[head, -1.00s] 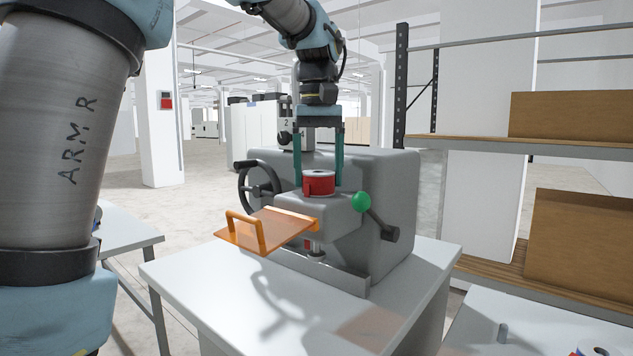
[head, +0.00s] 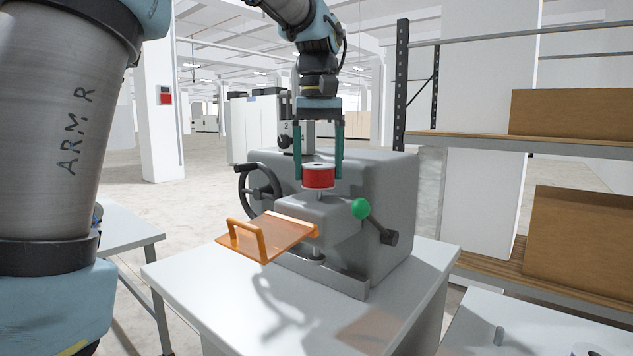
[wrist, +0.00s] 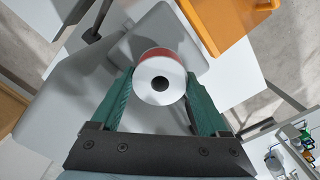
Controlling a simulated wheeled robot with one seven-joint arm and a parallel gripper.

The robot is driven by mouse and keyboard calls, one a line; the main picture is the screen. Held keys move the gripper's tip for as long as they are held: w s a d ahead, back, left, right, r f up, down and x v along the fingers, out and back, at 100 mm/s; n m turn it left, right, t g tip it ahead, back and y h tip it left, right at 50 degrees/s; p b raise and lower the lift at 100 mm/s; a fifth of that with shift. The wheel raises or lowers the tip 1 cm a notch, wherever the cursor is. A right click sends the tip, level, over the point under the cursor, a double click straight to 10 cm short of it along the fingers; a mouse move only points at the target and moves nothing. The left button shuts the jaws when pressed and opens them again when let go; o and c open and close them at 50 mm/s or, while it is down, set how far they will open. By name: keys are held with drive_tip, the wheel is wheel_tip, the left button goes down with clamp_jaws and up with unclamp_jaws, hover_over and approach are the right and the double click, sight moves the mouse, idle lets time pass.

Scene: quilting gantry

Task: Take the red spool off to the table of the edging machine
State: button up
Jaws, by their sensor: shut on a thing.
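The red spool (head: 319,178) has a white top with a dark centre hole. It is upright between the two teal fingers of my gripper (head: 319,172), which is shut on it. A thin pin shows below the spool, above the grey head of the edging machine (head: 388,200). In the wrist view the spool (wrist: 160,80) lies between the fingertips of my gripper (wrist: 160,92), its white end facing the camera. The machine stands on a white table (head: 200,285); bare tabletop shows in front of it.
An orange plate with a handle (head: 275,232) juts out at the machine's front left. A green-knobbed lever (head: 360,208) is on its right and a black handwheel (head: 258,190) on its left. Shelves with cardboard boxes (head: 580,240) stand at the right.

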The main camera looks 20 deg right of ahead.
drive_tip(key=shift+r+p, duration=1.3)
drive_tip(key=shift+r, duration=0.2)
drive_tip(key=shift+a+f, duration=0.1)
